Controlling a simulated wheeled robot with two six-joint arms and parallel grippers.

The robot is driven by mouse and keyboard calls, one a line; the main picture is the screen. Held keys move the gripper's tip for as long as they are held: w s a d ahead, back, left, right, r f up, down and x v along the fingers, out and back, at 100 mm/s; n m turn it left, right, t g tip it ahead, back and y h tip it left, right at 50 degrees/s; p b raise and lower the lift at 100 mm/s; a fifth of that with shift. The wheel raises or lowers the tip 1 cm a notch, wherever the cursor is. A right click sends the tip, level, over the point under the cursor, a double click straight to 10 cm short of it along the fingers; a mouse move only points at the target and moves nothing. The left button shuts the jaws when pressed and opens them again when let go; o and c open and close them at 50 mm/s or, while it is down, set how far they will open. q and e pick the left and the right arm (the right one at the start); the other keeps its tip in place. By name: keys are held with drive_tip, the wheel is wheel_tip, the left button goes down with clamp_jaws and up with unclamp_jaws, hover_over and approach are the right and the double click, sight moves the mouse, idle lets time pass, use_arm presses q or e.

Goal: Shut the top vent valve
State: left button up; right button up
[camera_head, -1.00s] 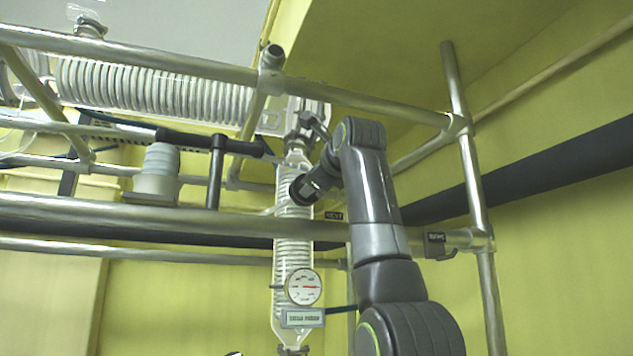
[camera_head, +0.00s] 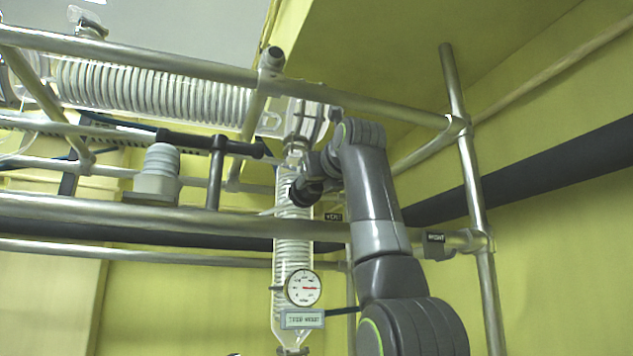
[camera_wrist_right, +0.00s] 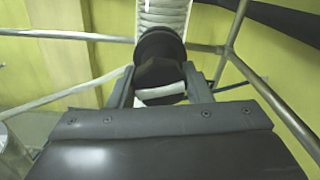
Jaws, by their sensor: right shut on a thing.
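The vent valve's black knob (camera_wrist_right: 160,48) shows in the right wrist view, in front of a coiled glass column (camera_wrist_right: 162,14). My right gripper (camera_wrist_right: 160,82) has one jaw on each side of the knob and is shut on it. In the head view my right gripper (camera_head: 318,170) is at the upper part of the upright glass column (camera_head: 294,255). There the wrist and gripper partly hide the valve, and its exact setting cannot be read. A small dark tag (camera_head: 334,217), apparently lettered VENT, is just below right. My left gripper is not in view.
Metal rails (camera_head: 160,220) cross in front of the column, and an upright pole (camera_head: 472,190) stands at right. A round gauge (camera_head: 303,288) and a label plate (camera_head: 302,319) are lower on the column. A horizontal glass coil (camera_head: 150,88) lies upper left.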

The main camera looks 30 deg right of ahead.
idle(0.5)
drive_tip(key=o, duration=1)
drive_tip(key=shift+s+a+f+b, duration=0.15)
drive_tip(key=shift+s+b, duration=0.35)
drive_tip(key=b+v, duration=0.7)
drive_tip(key=v, duration=0.9)
drive_tip(key=shift+s, duration=0.2)
